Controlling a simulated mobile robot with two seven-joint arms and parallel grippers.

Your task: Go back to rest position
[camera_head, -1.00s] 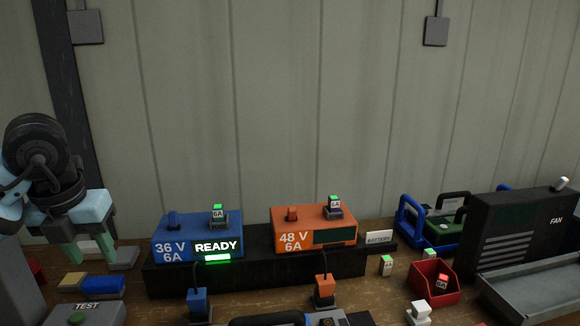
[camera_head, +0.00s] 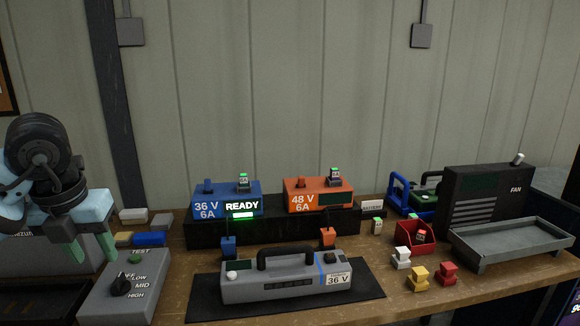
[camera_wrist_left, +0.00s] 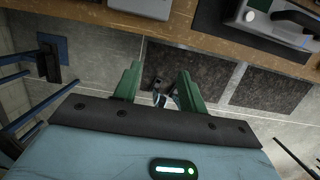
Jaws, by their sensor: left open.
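My left gripper (camera_head: 92,247) is at the left of the head view, above and in front of the bench's left end. Its green fingers are apart and empty. In the left wrist view my left gripper (camera_wrist_left: 158,85) also shows open, with floor tiles beyond the fingers and the bench edge (camera_wrist_left: 230,40) at the top. My right gripper is not in view.
A grey battery (camera_head: 290,285) with a black handle lies on a dark mat (camera_head: 205,302). Behind it are a blue charger (camera_head: 228,188) reading READY and an orange charger (camera_head: 318,184). A grey dial box (camera_head: 128,290) stands near my left gripper. A grey tray (camera_head: 510,240) is at right.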

